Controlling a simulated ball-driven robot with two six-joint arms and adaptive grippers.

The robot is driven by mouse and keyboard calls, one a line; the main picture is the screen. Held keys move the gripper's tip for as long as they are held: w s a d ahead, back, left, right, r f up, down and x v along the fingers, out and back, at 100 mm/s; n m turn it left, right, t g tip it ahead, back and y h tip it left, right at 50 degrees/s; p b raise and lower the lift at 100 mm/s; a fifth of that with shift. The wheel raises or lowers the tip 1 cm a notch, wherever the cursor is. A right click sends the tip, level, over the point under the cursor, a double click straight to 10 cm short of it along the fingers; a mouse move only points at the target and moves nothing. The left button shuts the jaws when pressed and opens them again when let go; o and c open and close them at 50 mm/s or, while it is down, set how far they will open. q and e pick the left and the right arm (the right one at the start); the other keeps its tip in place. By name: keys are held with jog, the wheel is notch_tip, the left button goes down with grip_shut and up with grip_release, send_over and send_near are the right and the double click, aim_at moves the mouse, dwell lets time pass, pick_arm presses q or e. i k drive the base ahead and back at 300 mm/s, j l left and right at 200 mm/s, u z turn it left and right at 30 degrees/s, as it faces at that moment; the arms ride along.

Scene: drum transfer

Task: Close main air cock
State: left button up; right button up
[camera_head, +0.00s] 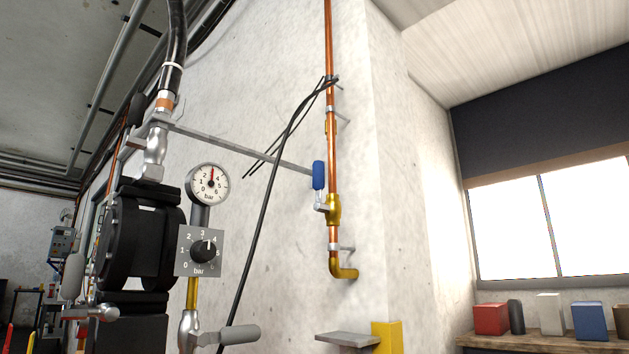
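A brass cock (334,209) sits on the copper pipe (333,155) that runs down the white wall. Its blue lever handle (319,175) points upward, roughly in line with the pipe. Another valve with a grey lever (240,334) is at the bottom, below the regulator knob (204,251); this lever points to the right. A further grey lever (73,277) stands upright at the left beside the black pump (143,238). No label shows which one is the main air cock. Neither of my grippers is in view.
A pressure gauge (209,184) stands above the knob. A black cable (262,215) hangs in front of the wall. A grey ledge (347,339) juts out below the pipe. Several containers stand on a wooden bench (550,343) at the right.

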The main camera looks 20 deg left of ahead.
aim_at(317, 166)
jog(key=i+l+u, duration=0.4)
jog(key=l+u, duration=0.15)
jog(key=i+l+u, duration=0.3)
jog(key=k+l, duration=0.05)
jog(key=k, duration=0.05)
